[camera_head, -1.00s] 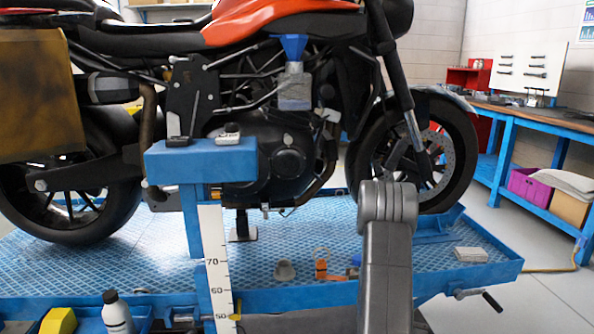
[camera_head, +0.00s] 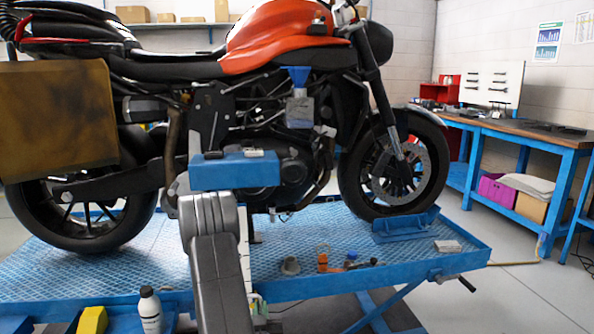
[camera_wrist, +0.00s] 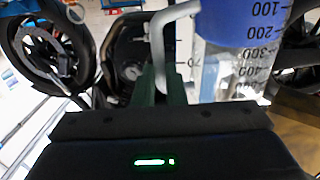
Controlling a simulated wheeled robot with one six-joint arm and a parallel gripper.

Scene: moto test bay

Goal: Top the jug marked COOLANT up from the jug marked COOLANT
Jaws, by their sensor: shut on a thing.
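In the wrist view my gripper (camera_wrist: 165,82) is shut on the pale bent handle of a clear jug (camera_wrist: 222,75). The jug has black level marks, with 100 at the picture's top. Blue liquid fills the end near the 100 and 200 marks; the rest looks clear. No COOLANT lettering is readable. In the head view a cloudy container (camera_head: 299,112) with a blue funnel (camera_head: 299,76) in its top is at the motorcycle's side. Its label and level cannot be read. My gripper and the held jug do not show in the head view.
An orange motorcycle (camera_head: 275,40) stands on a blue lift (camera_head: 330,245). A blue stand (camera_head: 235,171) with small items on top is in front of it, partly hidden by my arm. A white bottle (camera_head: 150,310) is low at left. A workbench (camera_head: 530,135) is at right.

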